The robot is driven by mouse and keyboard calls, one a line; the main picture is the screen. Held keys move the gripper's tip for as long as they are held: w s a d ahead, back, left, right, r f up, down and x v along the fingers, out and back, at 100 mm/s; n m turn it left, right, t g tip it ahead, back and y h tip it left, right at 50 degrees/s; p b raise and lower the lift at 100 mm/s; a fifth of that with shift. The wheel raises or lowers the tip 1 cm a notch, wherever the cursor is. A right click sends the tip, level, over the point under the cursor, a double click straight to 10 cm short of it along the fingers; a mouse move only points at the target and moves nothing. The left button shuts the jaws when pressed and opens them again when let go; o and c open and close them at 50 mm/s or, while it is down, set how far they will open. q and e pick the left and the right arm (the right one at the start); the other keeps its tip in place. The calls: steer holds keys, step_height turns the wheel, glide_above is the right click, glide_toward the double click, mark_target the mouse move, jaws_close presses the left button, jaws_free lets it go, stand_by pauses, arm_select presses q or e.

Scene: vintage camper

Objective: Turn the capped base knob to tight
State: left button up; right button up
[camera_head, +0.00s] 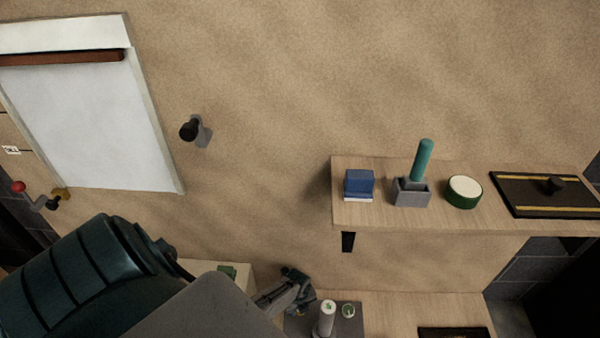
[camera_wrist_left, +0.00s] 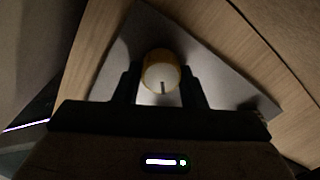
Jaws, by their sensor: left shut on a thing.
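A grey plate (camera_head: 352,326) lies on the lower wooden counter in the head view, with a pale upright cylinder (camera_head: 327,318) and a small green-rimmed round piece (camera_head: 348,311) on it. My left gripper (camera_head: 302,297) is at the plate's left side, beside the pale cylinder. In the left wrist view, a round knob (camera_wrist_left: 160,72) with a pale top, yellowish side and dark pointer line stands on the grey plate (camera_wrist_left: 222,75). My left gripper (camera_wrist_left: 163,90) has a finger on each side of this knob and is shut on it. My right gripper is not in view.
Above the counter is a wooden shelf (camera_head: 343,214) with a blue box (camera_head: 359,185), a grey holder (camera_head: 411,192) with a teal stick, a green round tin (camera_head: 463,192) and a black panel (camera_head: 545,195). A black bracket (camera_head: 348,242) hangs beneath it.

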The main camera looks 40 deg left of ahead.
arm_select(q)
steer(key=shift+m, duration=0.3)
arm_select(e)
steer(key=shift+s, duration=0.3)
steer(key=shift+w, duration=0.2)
arm_select(q)
steer(key=o, duration=1)
steer(key=shift+r, duration=0.1)
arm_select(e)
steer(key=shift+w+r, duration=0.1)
arm_select(q)
steer(key=shift+r, duration=0.35)
step_height(320, 180, up, 10)
steer(key=p, duration=0.2)
steer(key=shift+s, duration=0.25)
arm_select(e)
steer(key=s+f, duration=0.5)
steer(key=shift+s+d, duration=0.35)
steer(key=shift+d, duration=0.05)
arm_select(q)
steer(key=shift+a, duration=0.1)
